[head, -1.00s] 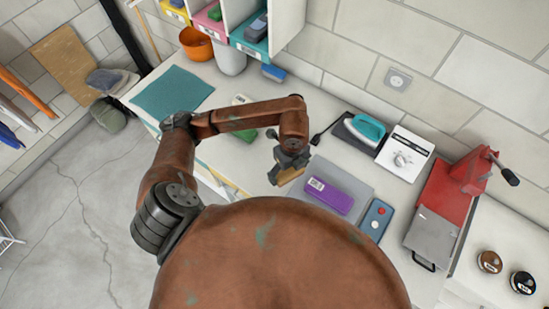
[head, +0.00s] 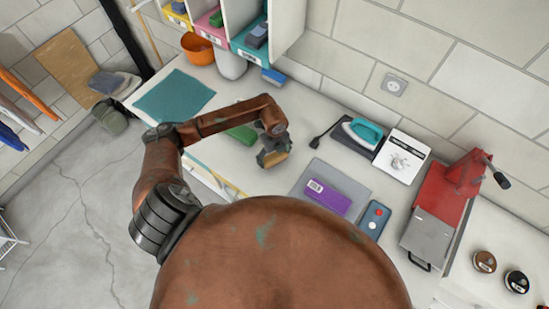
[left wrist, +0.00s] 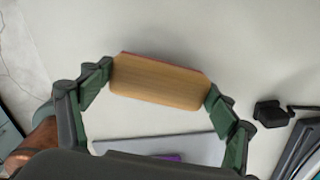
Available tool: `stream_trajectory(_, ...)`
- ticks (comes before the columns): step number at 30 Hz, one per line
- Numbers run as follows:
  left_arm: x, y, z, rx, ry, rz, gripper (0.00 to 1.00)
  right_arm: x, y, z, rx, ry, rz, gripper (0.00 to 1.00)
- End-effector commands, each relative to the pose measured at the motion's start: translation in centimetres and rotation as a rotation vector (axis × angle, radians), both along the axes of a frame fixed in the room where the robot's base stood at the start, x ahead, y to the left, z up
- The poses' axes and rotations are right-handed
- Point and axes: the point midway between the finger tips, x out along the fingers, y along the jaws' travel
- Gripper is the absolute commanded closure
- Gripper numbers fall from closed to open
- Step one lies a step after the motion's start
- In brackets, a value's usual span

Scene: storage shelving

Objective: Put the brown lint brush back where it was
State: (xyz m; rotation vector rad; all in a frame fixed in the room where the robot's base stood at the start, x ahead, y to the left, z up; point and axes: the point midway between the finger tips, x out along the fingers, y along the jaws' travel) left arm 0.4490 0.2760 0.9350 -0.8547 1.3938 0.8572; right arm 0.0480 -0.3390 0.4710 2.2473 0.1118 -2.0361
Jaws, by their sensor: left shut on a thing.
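The brown lint brush (left wrist: 160,80) shows in the left wrist view as a tan wooden block with a thin red edge. My left gripper (left wrist: 160,88) is shut on its two ends, one green-padded finger at each side. In the head view the brush (head: 273,159) hangs under my left gripper (head: 270,152), above the pale worktop (head: 235,85) and left of the grey mat. Whether it touches the worktop is hard to tell. My right gripper is not in view.
A grey mat (head: 352,182) holds a purple box (head: 328,198). A green item (head: 242,134) lies beside my left forearm. A teal mat (head: 174,96), a blue brush (head: 273,76), an iron (head: 362,132) and coloured bins (head: 248,45) stand around. Bare worktop lies behind my gripper.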

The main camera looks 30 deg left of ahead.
Motion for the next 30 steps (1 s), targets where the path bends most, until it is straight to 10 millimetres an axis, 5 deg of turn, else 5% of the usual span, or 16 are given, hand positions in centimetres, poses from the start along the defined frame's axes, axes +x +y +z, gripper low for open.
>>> stream_trajectory(4, -0.1, -0.1, -1.7, -0.001, 0.003, 0.0, 0.42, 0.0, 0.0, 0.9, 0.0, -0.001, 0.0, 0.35)
stream_trajectory(15, -0.1, -0.1, -2.3, -0.001, 0.0, -0.001, 0.42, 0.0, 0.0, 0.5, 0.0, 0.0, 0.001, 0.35)
stream_trajectory(16, -0.1, -0.1, -2.3, -0.001, 0.0, -0.001, 0.17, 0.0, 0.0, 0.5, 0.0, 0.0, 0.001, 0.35)
stream_trajectory(23, -0.1, -0.1, -2.2, -0.001, 0.0, -0.001, 0.02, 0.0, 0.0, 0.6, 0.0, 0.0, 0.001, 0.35)
stream_trajectory(30, -0.1, -0.1, -2.2, -0.001, 0.0, -0.001, 0.02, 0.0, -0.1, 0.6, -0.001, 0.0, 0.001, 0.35)
